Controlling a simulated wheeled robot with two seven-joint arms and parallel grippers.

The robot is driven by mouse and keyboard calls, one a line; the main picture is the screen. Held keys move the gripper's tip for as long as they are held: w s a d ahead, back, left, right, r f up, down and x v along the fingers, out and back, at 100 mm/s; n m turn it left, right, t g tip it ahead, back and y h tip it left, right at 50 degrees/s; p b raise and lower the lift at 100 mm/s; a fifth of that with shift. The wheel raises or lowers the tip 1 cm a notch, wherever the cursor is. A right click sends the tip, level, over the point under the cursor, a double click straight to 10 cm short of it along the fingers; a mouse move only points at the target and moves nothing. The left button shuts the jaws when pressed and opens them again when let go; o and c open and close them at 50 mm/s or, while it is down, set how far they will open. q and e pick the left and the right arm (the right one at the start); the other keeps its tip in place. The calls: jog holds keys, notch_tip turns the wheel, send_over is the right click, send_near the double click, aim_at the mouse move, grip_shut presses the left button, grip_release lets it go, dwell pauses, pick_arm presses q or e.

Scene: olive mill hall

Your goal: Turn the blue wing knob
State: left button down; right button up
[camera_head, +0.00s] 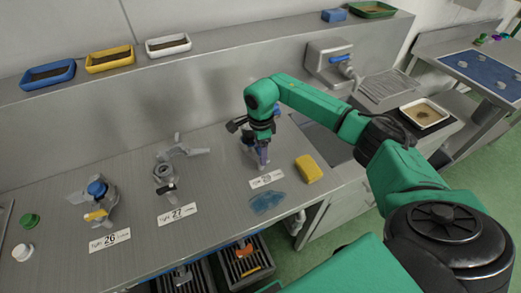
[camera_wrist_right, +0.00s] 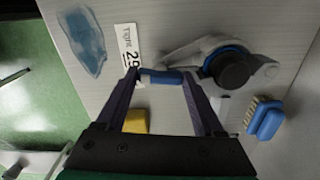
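The blue wing knob (camera_wrist_right: 162,77) lies between the fingertips of my right gripper (camera_wrist_right: 162,75) in the wrist view, beside a grey valve body with a round black cap (camera_wrist_right: 233,70). Its long side spans the gap between the fingers. The fingers are apart; I cannot tell whether they touch its ends. In the head view my right gripper (camera_head: 262,161) points down behind a number label (camera_head: 266,179) at the rightmost valve and hides most of that valve and the knob. My left gripper is not in view.
Valve 26 with a blue cap (camera_head: 97,188) and valve 27 (camera_head: 167,174) stand to the left. A yellow sponge (camera_head: 308,168) and a blue smear (camera_head: 267,202) lie near the gripper. A blue brush (camera_wrist_right: 265,119) is close by in the wrist view. Trays line the back ledge.

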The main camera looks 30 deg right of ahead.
jog(key=shift+m, duration=0.4)
jog(key=m+b, duration=0.2)
jog(key=shift+m, duration=0.3)
jog(key=m+b, duration=0.1)
jog(key=m, duration=0.3)
jog(key=shift+m, duration=0.3)
jog(key=m+b, duration=0.1)
jog(key=m, duration=0.3)
jog(key=shift+w+r+m+b, duration=0.15)
jog(key=shift+m+b, duration=0.25)
jog(key=shift+m, duration=1.6)
jog(key=o, duration=1.1)
